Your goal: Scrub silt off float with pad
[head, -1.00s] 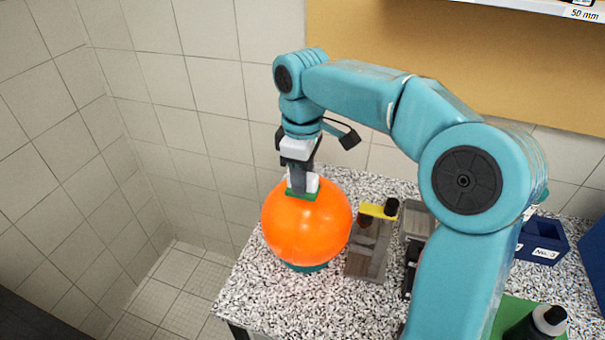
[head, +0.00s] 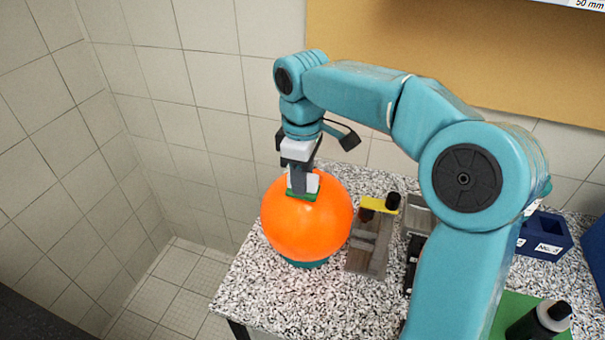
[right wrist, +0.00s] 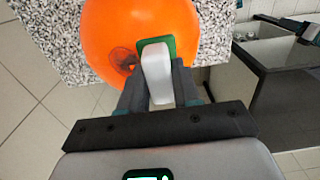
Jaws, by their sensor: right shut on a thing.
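The float is a big orange ball (head: 308,228) resting on a teal ring (head: 306,263) near the left end of the speckled counter. It also fills the top of the right wrist view (right wrist: 100,28), where a dark brown silt smear (right wrist: 122,60) shows on it, left of the pad. The pad has a green face (head: 302,196) and a white grip block, seen closer in the right wrist view (right wrist: 157,76). My right gripper (head: 303,184) is shut on the white block from above. The green face appears to touch the float's top. My left gripper is out of view.
A wooden holder (head: 368,252) with a yellow-topped item stands close right of the float. A blue No. 3 bin (head: 545,236) and a dark bottle (head: 540,322) are further right. The counter (head: 262,310) is clear in front of the float; its left edge is near.

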